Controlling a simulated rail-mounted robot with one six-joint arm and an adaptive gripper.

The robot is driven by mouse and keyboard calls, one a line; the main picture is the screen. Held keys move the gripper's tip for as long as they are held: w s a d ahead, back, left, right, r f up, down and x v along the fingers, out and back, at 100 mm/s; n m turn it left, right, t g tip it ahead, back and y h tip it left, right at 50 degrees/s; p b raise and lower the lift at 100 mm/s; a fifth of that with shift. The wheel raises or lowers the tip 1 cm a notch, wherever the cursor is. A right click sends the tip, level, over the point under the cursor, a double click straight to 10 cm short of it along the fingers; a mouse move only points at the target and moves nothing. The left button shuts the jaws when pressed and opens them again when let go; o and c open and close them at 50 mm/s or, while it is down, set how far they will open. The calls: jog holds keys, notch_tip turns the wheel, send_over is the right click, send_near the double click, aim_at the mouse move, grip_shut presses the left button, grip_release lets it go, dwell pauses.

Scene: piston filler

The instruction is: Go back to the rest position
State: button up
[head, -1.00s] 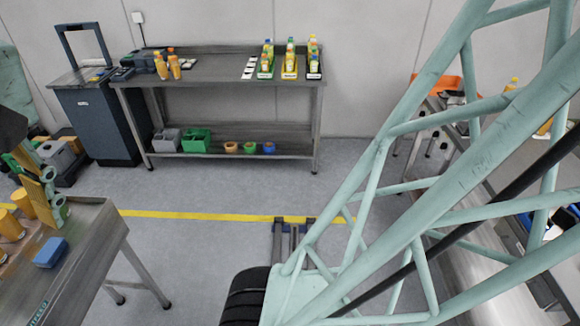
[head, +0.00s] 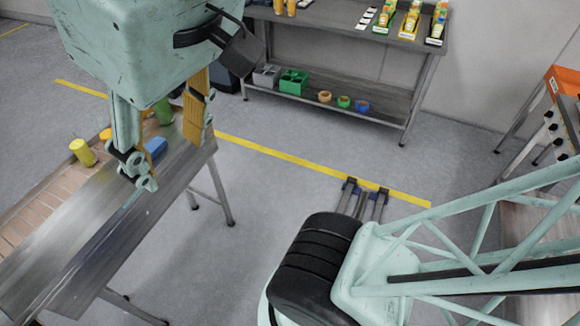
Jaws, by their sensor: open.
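My gripper (head: 174,158) hangs fingers-down from its large pale teal body (head: 140,45) at the upper left of the head view. Its two fingers stand apart, with no object seen gripped between them. It shows in front of the metal side table (head: 110,230), over its far end in the picture; its exact height above the table I cannot tell. A blue block (head: 155,148) shows on the table between the fingers in the picture. A green piece (head: 163,110) shows behind them, partly hidden.
Yellow cylinders (head: 83,152) stand on the side table. A metal shelf bench (head: 345,48) at the back carries bottles in trays (head: 408,22), with bins (head: 293,81) and coloured rings below. An orange-topped rack (head: 562,82) is at the right.

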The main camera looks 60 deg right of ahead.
jog(key=shift+s+f+b, duration=0.1)
jog(key=shift+f+b, duration=1.2)
jog(key=shift+f, duration=0.2)
